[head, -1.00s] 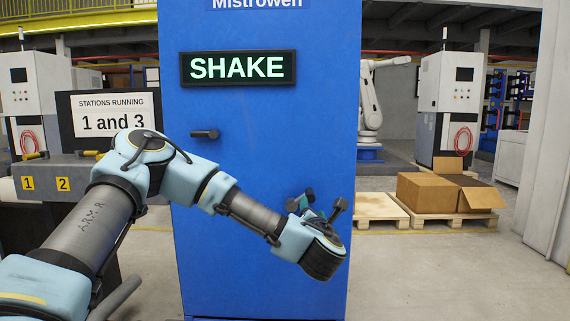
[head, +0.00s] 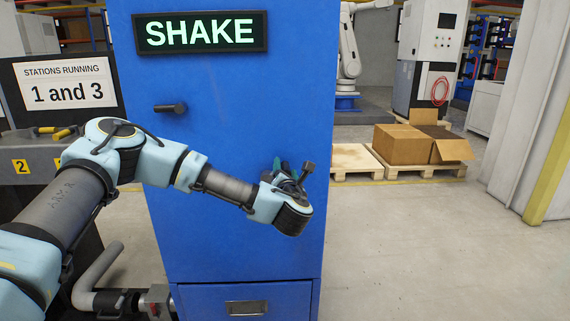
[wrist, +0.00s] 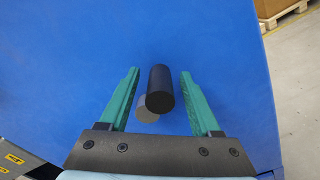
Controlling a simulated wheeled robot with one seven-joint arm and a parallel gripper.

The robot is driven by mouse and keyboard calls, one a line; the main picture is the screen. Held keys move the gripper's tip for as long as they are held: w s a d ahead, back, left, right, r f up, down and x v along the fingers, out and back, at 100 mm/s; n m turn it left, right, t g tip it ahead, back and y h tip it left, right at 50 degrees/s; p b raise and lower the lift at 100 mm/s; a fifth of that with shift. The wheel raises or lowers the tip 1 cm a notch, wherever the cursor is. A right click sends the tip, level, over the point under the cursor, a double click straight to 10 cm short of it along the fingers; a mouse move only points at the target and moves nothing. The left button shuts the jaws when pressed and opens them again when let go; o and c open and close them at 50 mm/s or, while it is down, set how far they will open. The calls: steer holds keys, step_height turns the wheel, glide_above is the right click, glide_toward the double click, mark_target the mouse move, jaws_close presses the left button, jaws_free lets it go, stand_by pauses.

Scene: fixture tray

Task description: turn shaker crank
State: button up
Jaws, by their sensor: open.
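The tall blue shaker cabinet (head: 230,110) has a lit sign reading SHAKE. My gripper (head: 283,170) is at the right part of its front, small and partly hidden by my own wrist. In the wrist view my gripper (wrist: 159,72) has its two green fingers apart. A black cylindrical crank handle (wrist: 160,88) stands between them, with a visible gap on each side. A grey round disc (wrist: 147,114) shows partly behind the handle. A dark end of the handle (head: 277,163) seems to show beside the fingers in the head view; the crank's arm is not visible.
A dark knob-like handle (head: 170,107) sticks out of the cabinet front at upper left. A drawer (head: 285,302) is below. A grey station bench (head: 45,150) stands left. Cardboard boxes (head: 400,145) on pallets are behind right. Open floor lies to the right.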

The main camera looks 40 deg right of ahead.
steer(key=shift+x, duration=0.9)
jaws_close()
stand_by(0.9)
